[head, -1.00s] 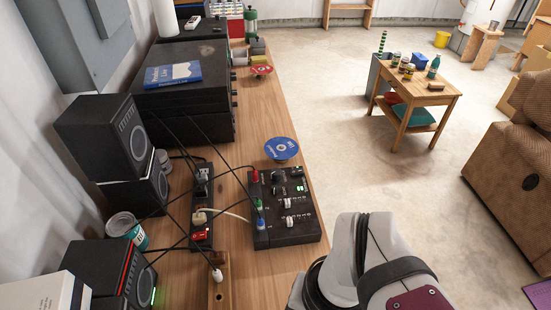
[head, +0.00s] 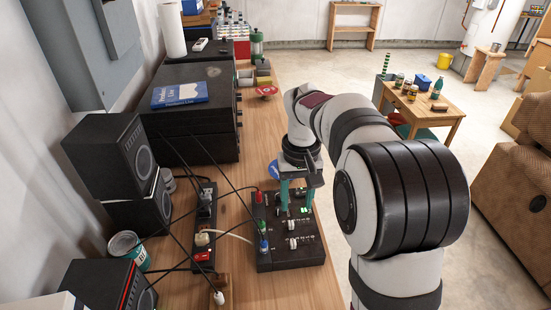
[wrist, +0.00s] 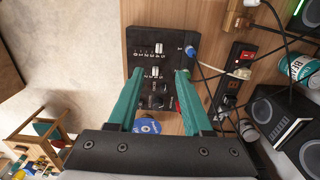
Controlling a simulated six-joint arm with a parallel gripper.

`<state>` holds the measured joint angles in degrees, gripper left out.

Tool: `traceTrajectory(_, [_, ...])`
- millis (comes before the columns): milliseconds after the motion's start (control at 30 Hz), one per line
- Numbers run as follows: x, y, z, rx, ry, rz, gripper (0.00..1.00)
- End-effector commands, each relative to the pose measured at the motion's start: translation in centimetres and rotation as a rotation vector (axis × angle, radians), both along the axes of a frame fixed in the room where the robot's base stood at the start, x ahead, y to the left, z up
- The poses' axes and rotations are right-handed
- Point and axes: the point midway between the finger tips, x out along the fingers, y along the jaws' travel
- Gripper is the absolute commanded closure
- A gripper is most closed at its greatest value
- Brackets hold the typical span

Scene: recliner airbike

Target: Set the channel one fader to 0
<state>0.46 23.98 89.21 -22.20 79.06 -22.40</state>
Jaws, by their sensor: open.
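The black mixer (head: 278,258) lies on the wooden bench, with two white fader caps on its top. One fader (head: 292,243) is nearer the front edge and the other (head: 292,226) is farther back. They also show in the wrist view, the front one (wrist: 158,48) above the back one (wrist: 153,71). I cannot read which is channel one. My gripper (head: 296,207) points down over the back half of the mixer. In the wrist view its teal fingers (wrist: 160,76) are apart, on either side of the back fader's row, with nothing between them. The fingers partly hide the knobs.
Cables plug into the mixer's left side, by a blue plug (head: 263,246) and a green plug (head: 260,226). A power strip (head: 204,245) and speakers (head: 118,150) stand left. A blue disc (head: 273,170) lies behind, partly hidden. The bench right of the mixer is narrow.

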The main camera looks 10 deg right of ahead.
Motion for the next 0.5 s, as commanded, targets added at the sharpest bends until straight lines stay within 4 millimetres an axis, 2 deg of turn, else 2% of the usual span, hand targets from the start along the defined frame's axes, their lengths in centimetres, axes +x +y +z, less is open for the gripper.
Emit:
traceTrajectory(67, [0.7,-0.1,-0.8,-0.004,0.001,0.012,0.50])
traceTrajectory(167, [0.7,-0.1,-2.6,-0.005,0.003,0.014,0.50])
traceTrajectory(500, [0.6,-0.1,-12.4,-0.004,0.003,0.012,0.50])
